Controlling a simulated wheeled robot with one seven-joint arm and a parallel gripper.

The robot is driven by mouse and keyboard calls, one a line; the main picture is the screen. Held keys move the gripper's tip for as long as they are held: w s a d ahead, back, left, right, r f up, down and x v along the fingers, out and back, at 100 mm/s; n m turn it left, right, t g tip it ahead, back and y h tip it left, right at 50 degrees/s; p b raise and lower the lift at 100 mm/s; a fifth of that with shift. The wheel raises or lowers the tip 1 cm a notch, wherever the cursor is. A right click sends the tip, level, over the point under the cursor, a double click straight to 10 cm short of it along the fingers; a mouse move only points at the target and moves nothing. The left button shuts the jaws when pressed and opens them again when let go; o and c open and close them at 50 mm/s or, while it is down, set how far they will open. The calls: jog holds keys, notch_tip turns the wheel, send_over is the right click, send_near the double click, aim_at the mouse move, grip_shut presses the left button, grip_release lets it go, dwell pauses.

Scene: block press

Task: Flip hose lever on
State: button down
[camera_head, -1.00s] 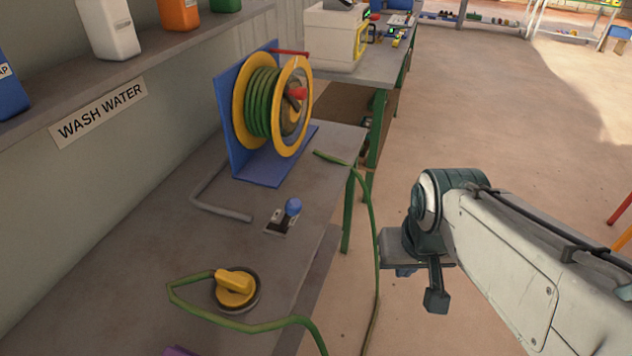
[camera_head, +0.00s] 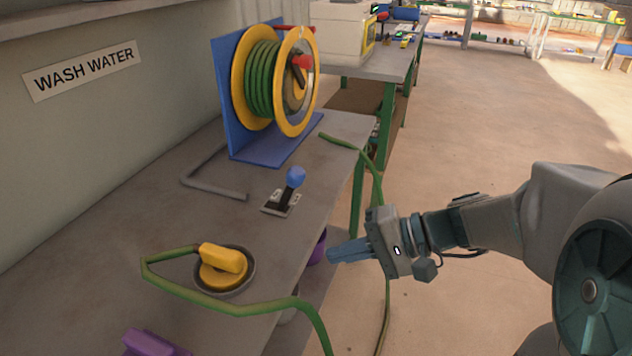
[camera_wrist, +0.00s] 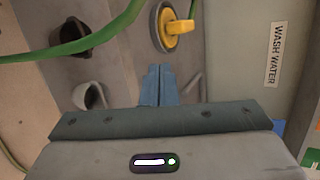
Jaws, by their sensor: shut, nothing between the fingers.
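A small lever with a blue knob (camera_head: 295,177) stands on a dark and light base plate on the grey bench (camera_head: 120,235), in the head view. Its stick leans slightly right. My gripper (camera_head: 331,252) is off the bench's right edge, to the right of and nearer than the lever, and apart from it. Its blue fingers point left toward the bench. They are shut and empty, also in the wrist view (camera_wrist: 158,70). I cannot make out the lever in the wrist view. A yellow knob (camera_head: 222,265) on a round dark base sits nearer on the bench.
A green hose (camera_head: 265,308) loops around the yellow knob and hangs over the edge. A hose reel (camera_head: 275,85) on a blue stand and a bent grey rod (camera_head: 215,187) lie beyond. Purple objects (camera_head: 150,344) are near the front. Open floor lies right.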

jog(key=w+d+f+m+t+y+b, duration=0.1)
jog(key=w+d+t+y+b, duration=0.1)
jog(key=w+d+t+b, duration=0.1)
jog(key=w+d+f+m+t+y+b, duration=0.2)
jog(key=w+d+t+b, duration=0.2)
jog(key=w+t, duration=0.2)
jog(key=shift+w+y+b, duration=0.3)
jog(key=shift+w+b, duration=0.05)
jog(key=shift+w, duration=0.75)
jog(key=shift+a, duration=0.1)
jog(key=b, duration=0.1)
send_near(289, 191)
jog(key=r, duration=0.1)
jog(key=w+a+r, duration=0.1)
jog(key=r, duration=0.1)
jog(key=w+a+r, duration=0.1)
jog(key=shift+w+r, duration=0.25)
jog(key=shift+r, duration=0.05)
jog(key=shift+w+a, duration=0.2)
jog(key=shift+a, duration=0.05)
jog(key=shift+r, duration=0.15)
